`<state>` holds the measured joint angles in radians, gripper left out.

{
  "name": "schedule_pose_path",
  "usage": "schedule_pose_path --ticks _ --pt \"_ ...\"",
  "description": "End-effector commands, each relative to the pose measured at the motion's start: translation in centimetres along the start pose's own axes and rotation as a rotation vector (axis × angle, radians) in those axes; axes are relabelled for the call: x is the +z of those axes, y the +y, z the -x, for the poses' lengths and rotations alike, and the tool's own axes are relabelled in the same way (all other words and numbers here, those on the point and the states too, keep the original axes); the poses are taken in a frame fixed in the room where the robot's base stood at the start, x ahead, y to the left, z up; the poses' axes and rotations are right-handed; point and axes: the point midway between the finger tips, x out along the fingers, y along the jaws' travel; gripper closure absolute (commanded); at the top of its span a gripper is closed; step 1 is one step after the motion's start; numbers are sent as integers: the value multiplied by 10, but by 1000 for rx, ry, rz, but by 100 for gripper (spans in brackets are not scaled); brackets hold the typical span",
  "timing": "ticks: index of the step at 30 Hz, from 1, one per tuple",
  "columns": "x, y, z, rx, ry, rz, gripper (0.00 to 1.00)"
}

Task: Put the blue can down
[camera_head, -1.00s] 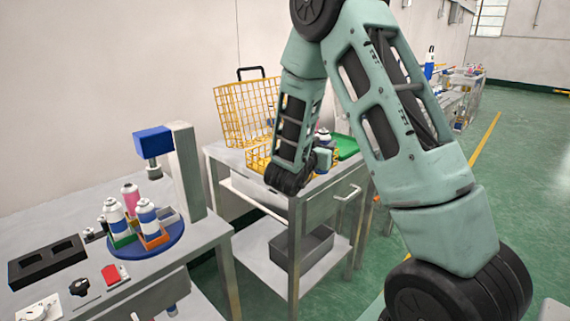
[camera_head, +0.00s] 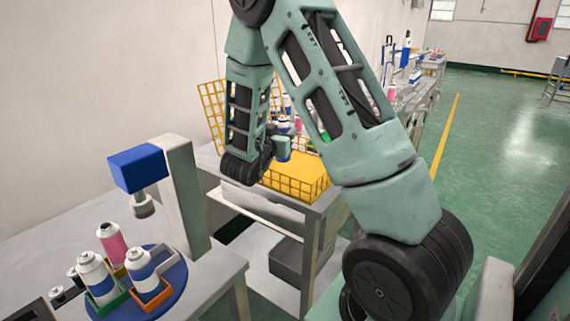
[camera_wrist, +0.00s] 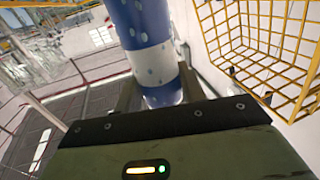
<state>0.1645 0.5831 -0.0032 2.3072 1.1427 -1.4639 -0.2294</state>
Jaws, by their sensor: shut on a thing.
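In the wrist view my gripper (camera_wrist: 157,92) is shut on the blue can (camera_wrist: 152,60). The can is blue with white bands and pale spots, and its upper part runs out of the frame. In the head view my arm reaches over the middle cart, and its wrist end (camera_head: 282,148) is above the low yellow basket (camera_head: 297,187). The fingers and the held can are not clear there. Two similar white cans with blue bands, a left one (camera_head: 96,277) and a right one (camera_head: 141,270), stand in holders on the blue turntable (camera_head: 172,296).
A press with a blue head (camera_head: 137,167) and grey column (camera_head: 184,190) stands behind the turntable. A pink bottle (camera_head: 111,243) stands there too. A tall yellow wire rack (camera_head: 212,105) is behind my arm; yellow wire mesh (camera_wrist: 265,45) fills the wrist view's right. Green floor is open at right.

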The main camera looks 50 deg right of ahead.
Motion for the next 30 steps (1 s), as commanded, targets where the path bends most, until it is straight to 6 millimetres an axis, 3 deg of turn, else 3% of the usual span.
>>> schedule_pose_path --ticks 3,16,29,30 --pt "24 0 0 0 -1 5 86" --pt "74 0 0 0 -1 3 86" --pt "84 0 0 -1 2 0 86" --pt "85 0 0 -1 1 0 57"
